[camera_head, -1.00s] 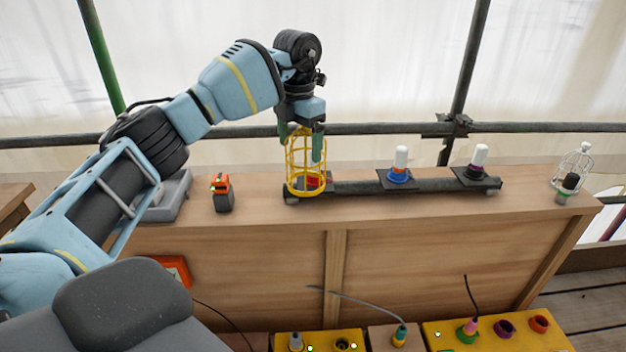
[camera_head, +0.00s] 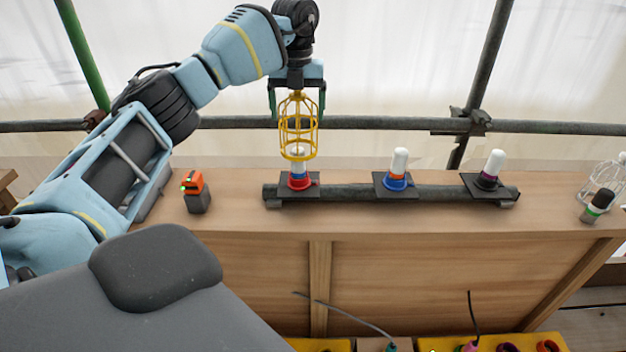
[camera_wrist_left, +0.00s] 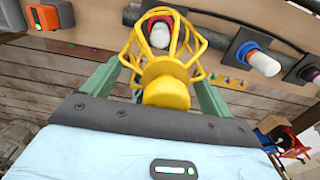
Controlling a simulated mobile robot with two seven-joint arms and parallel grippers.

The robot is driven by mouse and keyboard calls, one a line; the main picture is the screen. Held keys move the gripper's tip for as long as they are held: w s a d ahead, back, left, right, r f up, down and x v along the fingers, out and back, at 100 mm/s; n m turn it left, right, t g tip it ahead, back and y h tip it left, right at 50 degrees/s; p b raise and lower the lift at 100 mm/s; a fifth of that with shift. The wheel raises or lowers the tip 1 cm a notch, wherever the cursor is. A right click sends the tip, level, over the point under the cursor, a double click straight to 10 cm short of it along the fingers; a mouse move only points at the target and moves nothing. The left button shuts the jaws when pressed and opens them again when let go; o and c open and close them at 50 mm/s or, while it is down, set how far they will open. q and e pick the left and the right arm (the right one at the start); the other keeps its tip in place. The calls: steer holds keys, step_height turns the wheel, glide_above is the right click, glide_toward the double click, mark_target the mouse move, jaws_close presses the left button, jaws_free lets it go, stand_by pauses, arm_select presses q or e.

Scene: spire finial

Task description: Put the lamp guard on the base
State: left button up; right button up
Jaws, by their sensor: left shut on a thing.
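The yellow wire lamp guard (camera_head: 299,126) hangs upright from my left gripper (camera_head: 298,104), which is shut on its top end. The guard's lower ring is level with the white top of the left lamp, overlapping it in the head view; I cannot tell if they touch. That lamp stands on a base with a red ring (camera_head: 299,184) and a dark plate. In the left wrist view the guard (camera_wrist_left: 166,86) lies between my left gripper's fingers (camera_wrist_left: 158,86), with the white lamp top (camera_wrist_left: 159,36) seen through its wires. My right gripper is not in view.
A dark rail (camera_head: 345,193) on the wooden bench (camera_head: 225,224) also carries a blue-ringed lamp (camera_head: 397,170) and a purple-ringed lamp (camera_head: 491,170). An orange-and-grey device (camera_head: 196,192) stands at left. A white wire guard (camera_head: 606,177) stands at right. Scaffold pipes run behind.

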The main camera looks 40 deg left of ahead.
mark_target(297, 147)
arm_select(q)
steer(key=shift+s+r, duration=0.15)
steer(key=shift+s, duration=0.25)
steer(key=shift+s+f, duration=0.1)
steer(key=shift+f, duration=5.1)
steer(key=o, duration=0.9)
steer(key=shift+c, duration=0.2)
step_height(297, 147, up, 12)
steer(key=shift+r, duration=0.2)
